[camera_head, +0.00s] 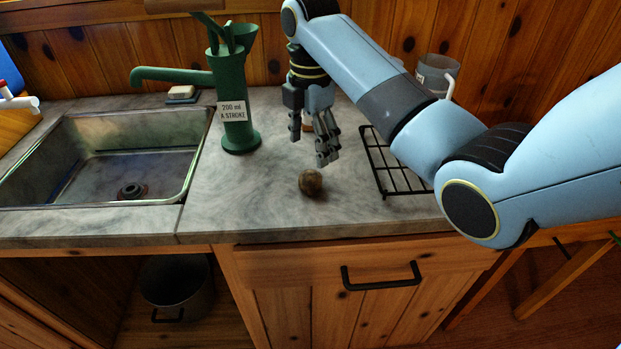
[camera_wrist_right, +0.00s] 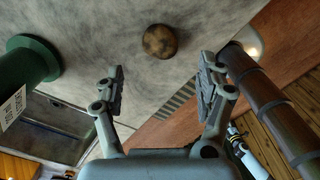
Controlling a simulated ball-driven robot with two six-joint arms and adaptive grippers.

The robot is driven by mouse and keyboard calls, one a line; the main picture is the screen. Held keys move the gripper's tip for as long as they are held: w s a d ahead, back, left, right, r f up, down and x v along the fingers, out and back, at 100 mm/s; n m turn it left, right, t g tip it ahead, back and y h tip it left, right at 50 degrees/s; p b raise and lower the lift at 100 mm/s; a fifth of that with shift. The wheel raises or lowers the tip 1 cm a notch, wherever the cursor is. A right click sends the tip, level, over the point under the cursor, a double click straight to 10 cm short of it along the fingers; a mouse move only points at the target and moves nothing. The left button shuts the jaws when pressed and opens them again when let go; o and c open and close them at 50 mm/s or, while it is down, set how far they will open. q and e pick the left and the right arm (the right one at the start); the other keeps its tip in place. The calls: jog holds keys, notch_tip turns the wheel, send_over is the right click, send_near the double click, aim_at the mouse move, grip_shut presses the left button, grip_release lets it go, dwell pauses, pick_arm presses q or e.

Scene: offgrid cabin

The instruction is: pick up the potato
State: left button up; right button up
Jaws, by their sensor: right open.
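The potato (camera_head: 310,182) is small, brown and roundish. It lies on the grey stone counter between the green pump and the black rack, near the front edge. In the right wrist view the potato (camera_wrist_right: 160,41) is beyond the fingertips, near the middle of the gap between them. My right gripper (camera_head: 320,148) points down above and a little behind the potato in the head view. In the right wrist view its two fingers (camera_wrist_right: 162,82) are spread apart with nothing between them. My left gripper is not in either view.
A green hand pump (camera_head: 232,95) stands left of the potato. A metal sink (camera_head: 125,165) is farther left, with soap (camera_head: 181,93) behind it. A black wire rack (camera_head: 395,178) is to the right, and a clear jug (camera_head: 436,72) stands behind my right arm.

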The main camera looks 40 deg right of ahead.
aim_at(311, 173)
notch_tip(311, 173, down, 10)
jog(key=shift+r, duration=0.25)
jog(key=c, duration=1.3)
